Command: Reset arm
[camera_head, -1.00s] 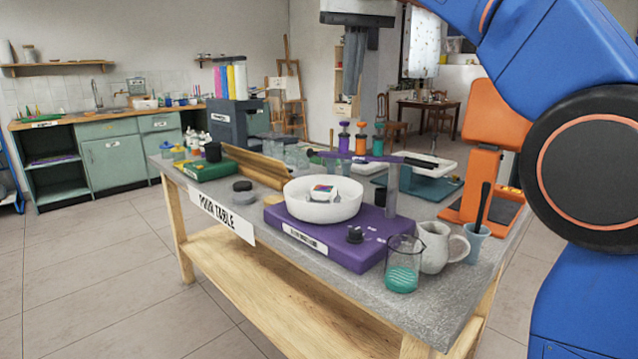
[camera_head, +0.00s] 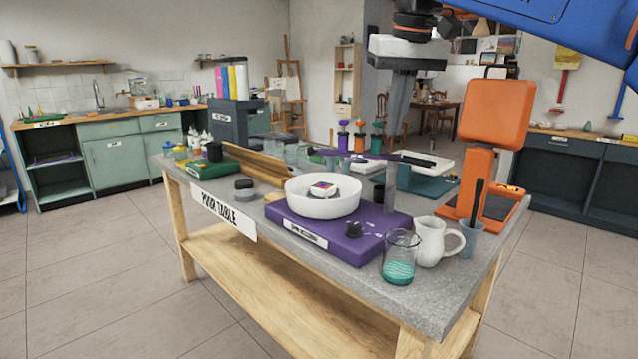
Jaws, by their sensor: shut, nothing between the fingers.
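My gripper (camera_head: 398,125) hangs from the blue arm at the upper right. Its grey fingers are together and point down, with nothing seen between them. In the picture the fingertips overlap the purple bar and grey post of a purple stirring device (camera_head: 345,240); I cannot tell whether they touch. The device stands on the pour table (camera_head: 425,305) and carries a white bowl (camera_head: 322,204) with a small colour-patterned block (camera_head: 322,190) in it.
A glass beaker with teal liquid (camera_head: 399,262), a white pitcher (camera_head: 430,240) and a blue cup (camera_head: 468,240) stand at the table's near right. An orange press (camera_head: 495,112) stands behind them. Open floor lies left of the table.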

